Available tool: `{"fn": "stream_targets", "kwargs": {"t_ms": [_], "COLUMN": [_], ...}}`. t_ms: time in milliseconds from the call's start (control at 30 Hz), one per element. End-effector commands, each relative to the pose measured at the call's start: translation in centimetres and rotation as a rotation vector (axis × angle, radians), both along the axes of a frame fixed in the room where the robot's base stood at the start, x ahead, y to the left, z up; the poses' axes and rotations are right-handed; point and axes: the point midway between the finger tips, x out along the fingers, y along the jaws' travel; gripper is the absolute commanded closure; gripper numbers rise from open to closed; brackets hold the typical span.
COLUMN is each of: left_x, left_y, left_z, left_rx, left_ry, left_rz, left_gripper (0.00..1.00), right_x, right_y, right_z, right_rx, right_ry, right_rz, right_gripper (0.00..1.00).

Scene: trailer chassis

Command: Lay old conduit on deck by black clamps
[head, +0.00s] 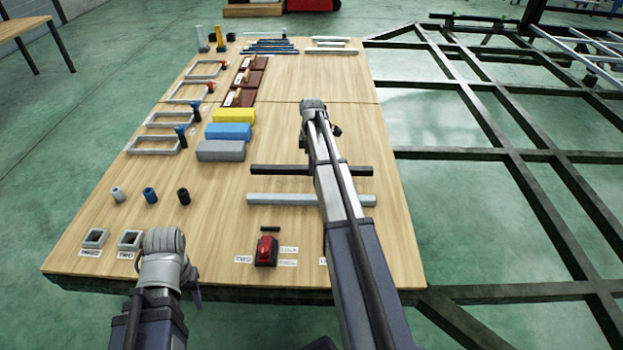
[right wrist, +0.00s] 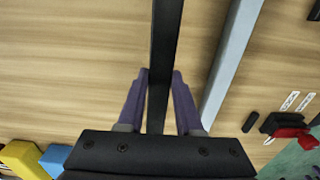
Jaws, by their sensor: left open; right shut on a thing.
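A long dark bar (head: 283,170), which looks like the old conduit, lies crosswise at the middle of the wooden table. In the right wrist view, my right gripper (right wrist: 159,85) has its purple fingers shut on this bar (right wrist: 165,40). I cannot tell whether the bar is clear of the wood. In the head view my right arm hides the bar's middle and the gripper's fingertips. My left gripper (head: 180,285) is low at the table's near left edge, open, mostly hidden behind its wrist and holding nothing visible. I cannot surely pick out the black clamps.
A light grey bar (head: 283,199) lies parallel, nearer me. A red and black device (head: 266,250) sits by labels in front. Yellow (head: 234,116), blue (head: 229,132) and grey blocks stand left of the dark bar. The dark chassis frame (head: 510,155) stands to the right.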

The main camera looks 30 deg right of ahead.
Motion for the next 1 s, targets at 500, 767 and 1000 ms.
{"fn": "stream_targets", "kwargs": {"t_ms": [500,767,1000], "left_x": [0.0,0.0,0.0], "left_y": [-0.1,0.0,0.0], "left_z": [-3.8,-3.8,-3.9], "left_rx": [-0.002,-0.002,-0.002], "left_ry": [0.000,0.000,0.000], "left_rz": [0.001,0.002,0.002], "left_gripper": [0.50,0.50,0.50], "right_x": [0.0,0.0,0.0], "right_y": [0.0,0.0,0.0], "right_z": [-3.8,-3.8,-3.9], "right_rx": [0.000,0.000,0.000], "right_ry": [0.000,0.000,0.000], "right_rz": [0.000,0.000,0.000], "right_gripper": [1.00,1.00,0.48]}}
